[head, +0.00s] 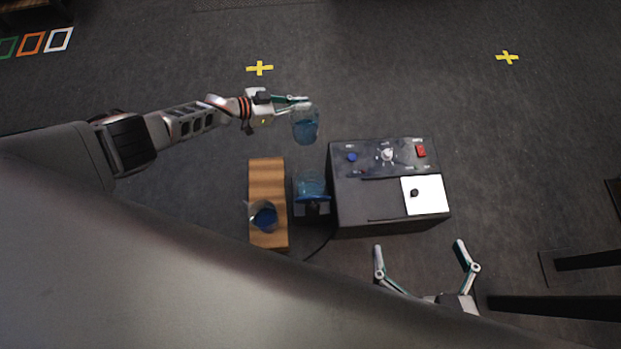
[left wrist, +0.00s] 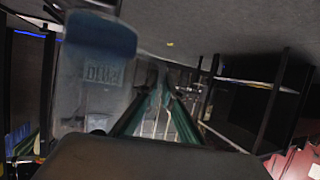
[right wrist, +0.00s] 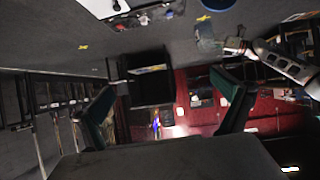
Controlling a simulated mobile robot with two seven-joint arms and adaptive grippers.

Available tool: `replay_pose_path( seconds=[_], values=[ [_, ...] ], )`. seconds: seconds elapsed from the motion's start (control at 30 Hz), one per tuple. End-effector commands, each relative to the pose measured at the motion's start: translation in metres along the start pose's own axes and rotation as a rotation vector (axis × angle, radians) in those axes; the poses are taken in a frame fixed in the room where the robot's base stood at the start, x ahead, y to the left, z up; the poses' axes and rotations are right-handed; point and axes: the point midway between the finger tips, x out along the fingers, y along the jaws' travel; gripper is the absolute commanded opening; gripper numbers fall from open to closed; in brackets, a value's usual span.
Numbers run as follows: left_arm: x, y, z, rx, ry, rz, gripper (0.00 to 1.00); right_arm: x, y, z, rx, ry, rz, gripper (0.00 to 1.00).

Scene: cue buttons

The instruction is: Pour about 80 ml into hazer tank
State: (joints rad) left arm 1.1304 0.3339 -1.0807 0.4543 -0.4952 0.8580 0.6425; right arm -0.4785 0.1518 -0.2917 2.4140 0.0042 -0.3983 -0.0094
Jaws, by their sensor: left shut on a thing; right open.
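My left gripper (head: 297,100) is shut on a clear container (head: 306,127) with blue liquid, held above and behind the tank. The container fills the upper left of the left wrist view (left wrist: 100,50), with a label not clearly legible. Its exact tilt I cannot tell. The hazer tank (head: 312,184), clear with blue liquid in it, is at the left side of the dark hazer box (head: 385,205). No stream of liquid shows. My right gripper (head: 419,245) is open and empty in front of the box; its fingers also show in the right wrist view (right wrist: 168,108).
A wooden board (head: 267,175) left of the tank carries another clear vessel (head: 263,216) with dark blue content. The box has knobs, a red switch (head: 420,151) and a white plate (head: 432,195). Yellow crosses (head: 259,68) mark the open floor behind. Dark bars (head: 560,303) lie at right.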

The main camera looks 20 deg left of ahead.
Motion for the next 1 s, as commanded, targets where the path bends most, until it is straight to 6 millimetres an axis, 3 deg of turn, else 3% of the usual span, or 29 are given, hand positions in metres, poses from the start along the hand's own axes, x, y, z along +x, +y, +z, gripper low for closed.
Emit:
replay_pose_path(
  seconds=[0.17, 0.2, 0.3, 0.47, 0.7, 1.0],
  values=[
    [-0.006, -0.010, 0.000, 0.005, 0.002, 0.012, 0.00, 0.000, 0.000, -0.001, 0.000, 0.001, 0.000, 1.00],
    [-0.001, -0.005, 0.015, -0.004, -0.001, 0.017, 0.00, 0.001, -0.004, 0.011, 0.014, -0.016, -0.006, 1.00],
    [0.006, -0.002, 0.039, -0.009, -0.008, 0.020, 0.00, 0.005, -0.010, -0.006, 0.059, 0.025, -0.014, 1.00],
    [0.017, 0.000, 0.072, -0.012, -0.012, 0.020, 0.00, 0.009, -0.024, -0.011, 0.154, 0.055, -0.037, 1.00],
    [0.035, 0.000, 0.116, -0.011, -0.011, 0.020, 0.00, 0.013, -0.068, -0.001, 0.501, 0.083, -0.099, 1.00],
    [0.048, -0.006, 0.132, 0.000, 0.000, 0.015, 0.00, 0.015, -0.087, -0.009, 0.767, 0.127, -0.119, 1.00]
  ],
)
